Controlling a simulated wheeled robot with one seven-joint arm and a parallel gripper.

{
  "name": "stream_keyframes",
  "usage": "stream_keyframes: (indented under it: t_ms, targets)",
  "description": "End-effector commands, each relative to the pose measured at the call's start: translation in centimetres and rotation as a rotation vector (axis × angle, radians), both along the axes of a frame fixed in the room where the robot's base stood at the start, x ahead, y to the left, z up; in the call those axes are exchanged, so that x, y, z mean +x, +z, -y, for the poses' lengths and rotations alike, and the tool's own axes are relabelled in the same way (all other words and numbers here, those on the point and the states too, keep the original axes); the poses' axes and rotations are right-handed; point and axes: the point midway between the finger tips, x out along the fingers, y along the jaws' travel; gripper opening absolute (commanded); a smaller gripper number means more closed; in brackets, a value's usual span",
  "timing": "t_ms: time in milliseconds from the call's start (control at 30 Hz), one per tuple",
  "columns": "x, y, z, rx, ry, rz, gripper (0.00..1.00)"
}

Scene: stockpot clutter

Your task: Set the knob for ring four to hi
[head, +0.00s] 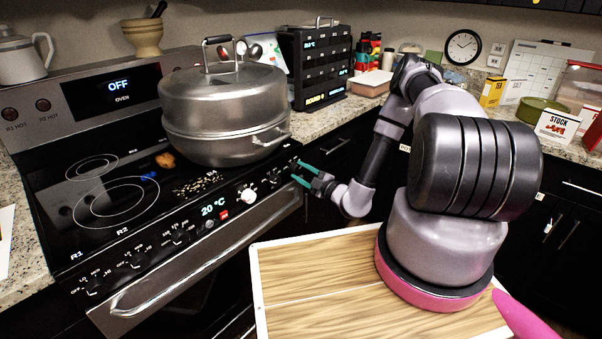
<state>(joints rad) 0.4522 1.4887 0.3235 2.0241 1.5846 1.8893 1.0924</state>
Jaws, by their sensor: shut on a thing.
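The stove's front panel (160,250) carries a row of black knobs with printed settings, among them one at the left end (95,286) and one right of the white knob (272,179). My gripper (295,172), with teal fingers, is at the right end of this row. It is shut on the rightmost knob, which the fingers mostly hide. That knob's pointer and setting cannot be read. A large lidded steel stockpot (222,115) stands over the right-hand rings and covers most of them. A label that seems to read R4 shows at its front edge.
Crumbs (197,185), an orange-brown lump (165,160) and a small blue thing (150,177) lie on the cooktop. A white knob (248,196) and a display reading 20 °C sit mid-panel. The oven door handle (180,275) runs below. The left rings are mostly bare.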

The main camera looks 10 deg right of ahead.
Motion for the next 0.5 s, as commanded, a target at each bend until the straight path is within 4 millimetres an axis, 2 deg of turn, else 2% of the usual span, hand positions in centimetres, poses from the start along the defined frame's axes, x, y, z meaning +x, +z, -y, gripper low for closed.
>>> stream_keyframes:
  t_ms: [200, 233, 267, 300, 500]
  targets:
    - [-0.03, -0.11, 0.15, 0.0, -0.003, -0.003, 0.0]
    - [-0.03, -0.11, 0.15, 0.0, -0.003, -0.003, 0.61]
    - [-0.02, -0.11, 0.15, 0.0, -0.003, -0.003, 0.73]
    - [-0.02, -0.09, 0.13, -0.001, -0.002, -0.001, 0.8]
    - [-0.01, -0.06, 0.06, -0.001, -0.002, -0.001, 0.8]
